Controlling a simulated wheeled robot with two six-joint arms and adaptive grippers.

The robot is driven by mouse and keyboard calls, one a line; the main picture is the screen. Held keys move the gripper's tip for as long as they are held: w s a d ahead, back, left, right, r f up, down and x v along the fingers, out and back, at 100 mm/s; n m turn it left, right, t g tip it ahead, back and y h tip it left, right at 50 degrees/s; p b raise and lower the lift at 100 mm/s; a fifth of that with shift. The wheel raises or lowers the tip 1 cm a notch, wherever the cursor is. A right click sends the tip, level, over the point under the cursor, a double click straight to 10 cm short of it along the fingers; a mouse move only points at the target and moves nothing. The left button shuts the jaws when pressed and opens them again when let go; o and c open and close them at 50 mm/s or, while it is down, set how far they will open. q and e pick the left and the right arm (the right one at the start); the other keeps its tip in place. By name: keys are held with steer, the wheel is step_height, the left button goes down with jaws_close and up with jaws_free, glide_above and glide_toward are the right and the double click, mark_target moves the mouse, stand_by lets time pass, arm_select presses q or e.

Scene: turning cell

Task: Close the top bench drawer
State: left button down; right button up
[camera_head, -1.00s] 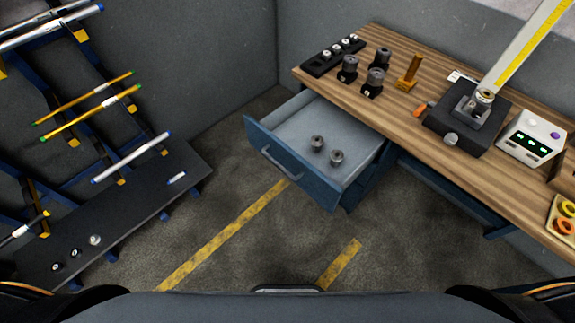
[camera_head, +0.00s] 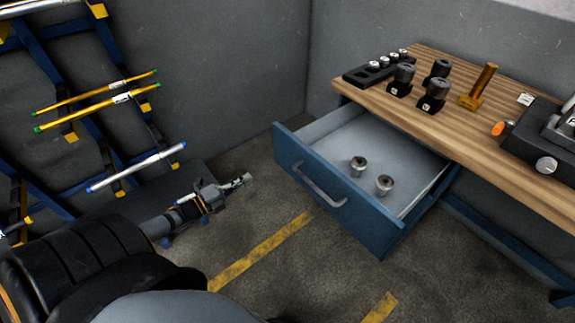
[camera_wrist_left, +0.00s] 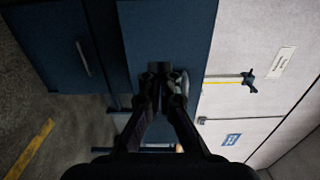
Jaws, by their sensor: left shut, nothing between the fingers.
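The top bench drawer (camera_head: 330,205) stands pulled out from the left end of the wooden bench. It has a blue front with a grey bar handle (camera_head: 318,186) and a grey inside. Two small metal holders lie in it, one (camera_head: 358,166) behind the other (camera_head: 384,185). My left gripper (camera_head: 246,180) is shut and empty, to the left of the drawer front with a gap of floor between them in the picture. In the left wrist view its fingers (camera_wrist_left: 161,74) are together in front of blue panels. My right gripper is not in view.
The bench top (camera_head: 480,130) carries several dark tool holders, a black rack (camera_head: 375,72), a brass-coloured stand (camera_head: 478,88) and a dark fixture (camera_head: 540,140). A rack with coloured rods (camera_head: 100,105) stands at the left. Floor with yellow stripes (camera_head: 262,250) lies open before the drawer.

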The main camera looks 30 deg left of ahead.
mark_target(284, 157)
arm_select(q)
steer(key=b+x, duration=0.4)
steer(key=x, duration=0.9)
steer(key=shift+a+b, duration=0.1)
steer(key=shift+b, duration=0.3)
steer(key=shift+w, duration=0.4)
